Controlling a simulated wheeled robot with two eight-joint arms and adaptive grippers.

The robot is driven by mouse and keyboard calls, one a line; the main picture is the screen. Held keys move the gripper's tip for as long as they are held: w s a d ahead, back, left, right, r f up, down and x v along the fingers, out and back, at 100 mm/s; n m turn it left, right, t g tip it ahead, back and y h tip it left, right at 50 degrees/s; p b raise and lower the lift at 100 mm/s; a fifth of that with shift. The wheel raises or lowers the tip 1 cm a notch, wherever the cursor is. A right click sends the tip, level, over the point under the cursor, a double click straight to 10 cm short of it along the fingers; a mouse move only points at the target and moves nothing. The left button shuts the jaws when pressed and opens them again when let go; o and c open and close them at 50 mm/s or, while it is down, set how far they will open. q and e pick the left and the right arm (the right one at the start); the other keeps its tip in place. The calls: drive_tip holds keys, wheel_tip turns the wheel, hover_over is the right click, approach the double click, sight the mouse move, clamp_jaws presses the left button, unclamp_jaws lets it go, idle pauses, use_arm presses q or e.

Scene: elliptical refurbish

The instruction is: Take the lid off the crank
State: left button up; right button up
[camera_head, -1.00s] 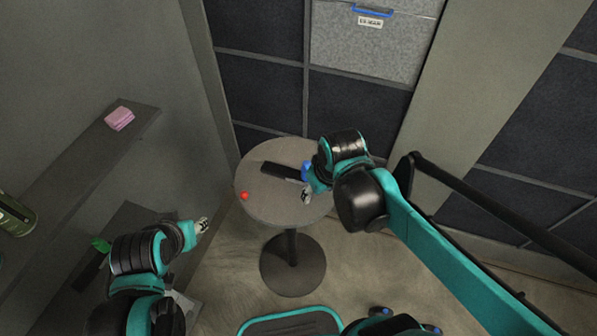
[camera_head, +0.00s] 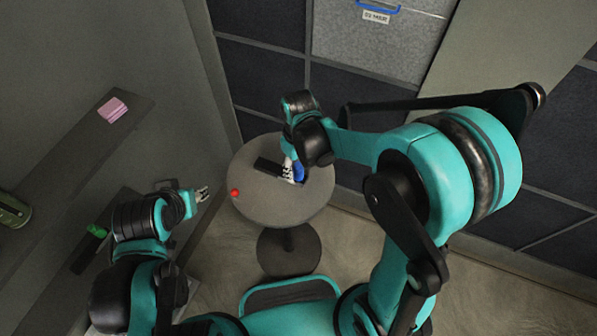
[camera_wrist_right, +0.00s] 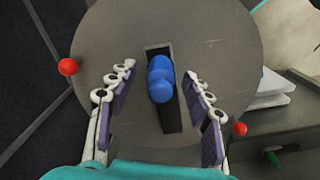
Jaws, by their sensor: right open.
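A black bar, which seems to be the crank (camera_head: 268,167), lies on the round grey table (camera_head: 255,207). It also shows in the right wrist view (camera_wrist_right: 171,118). A rounded blue piece (camera_wrist_right: 160,80), which may be the lid, sits on the bar. In the head view the blue piece (camera_head: 299,172) is partly hidden by my right gripper (camera_head: 289,171). In the wrist view my right gripper (camera_wrist_right: 160,73) is open, with its fingers on either side of the blue piece and bar, apart from both. My left gripper (camera_head: 203,193) is left of the table, empty; its opening is unclear.
A red ball (camera_head: 235,192) shows at the table's left edge. The wrist view shows two red balls, one left (camera_wrist_right: 67,66) and one right (camera_wrist_right: 239,128). A wall shelf holds a pink stack (camera_head: 113,109). A grey cabinet front (camera_head: 370,45) stands behind the table.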

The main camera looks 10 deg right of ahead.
drive_tip(key=shift+f, duration=0.95)
drive_tip(key=shift+r, duration=0.1)
drive_tip(key=shift+c, duration=0.2)
drive_tip(key=c, duration=0.8)
drive_tip(key=shift+r, duration=0.15)
